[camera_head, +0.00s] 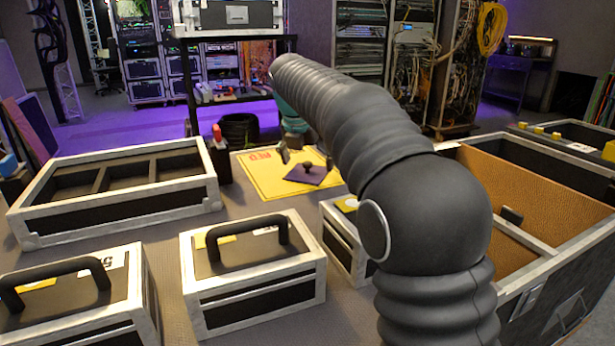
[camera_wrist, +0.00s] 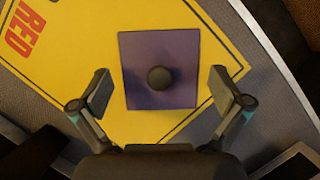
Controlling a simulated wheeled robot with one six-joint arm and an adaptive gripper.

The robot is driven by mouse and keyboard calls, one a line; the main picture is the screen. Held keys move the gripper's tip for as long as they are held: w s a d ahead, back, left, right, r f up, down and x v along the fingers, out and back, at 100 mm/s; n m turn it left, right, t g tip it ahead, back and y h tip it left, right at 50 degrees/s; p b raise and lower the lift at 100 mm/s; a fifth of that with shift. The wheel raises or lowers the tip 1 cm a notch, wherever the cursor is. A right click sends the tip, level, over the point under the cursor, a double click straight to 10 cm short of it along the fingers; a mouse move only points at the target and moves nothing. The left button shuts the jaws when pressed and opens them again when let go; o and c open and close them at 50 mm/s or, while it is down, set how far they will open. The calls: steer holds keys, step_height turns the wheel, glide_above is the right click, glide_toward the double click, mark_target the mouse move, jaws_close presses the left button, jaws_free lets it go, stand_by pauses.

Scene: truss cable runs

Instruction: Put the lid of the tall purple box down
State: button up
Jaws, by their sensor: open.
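The purple lid (camera_head: 307,174) is a flat square with a dark round knob in its middle. It lies on the yellow sheet (camera_head: 262,180), which carries red lettering. It also shows in the wrist view (camera_wrist: 159,92), lying flat on the yellow sheet (camera_wrist: 100,122). My gripper (camera_head: 307,160) is over the lid in the head view. In the wrist view my gripper (camera_wrist: 160,92) is open, with one finger on each side of the lid and nothing between the fingers touching the knob. I cannot make out the tall purple box in either view.
An open divided black tray (camera_head: 120,185) stands at the left. Handled black cases (camera_head: 255,270) stand in front. A large open case (camera_head: 545,205) with a brown inner panel is at the right, and a smaller case (camera_head: 345,240) is partly behind my arm. Grey tabletop is bare between them.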

mark_target(307, 162)
steer(key=shift+f, duration=0.2)
steer(key=c, duration=1.6)
jaws_close()
steer(key=shift+f, duration=0.1)
step_height(307, 162, up, 18)
steer(key=p, duration=0.5)
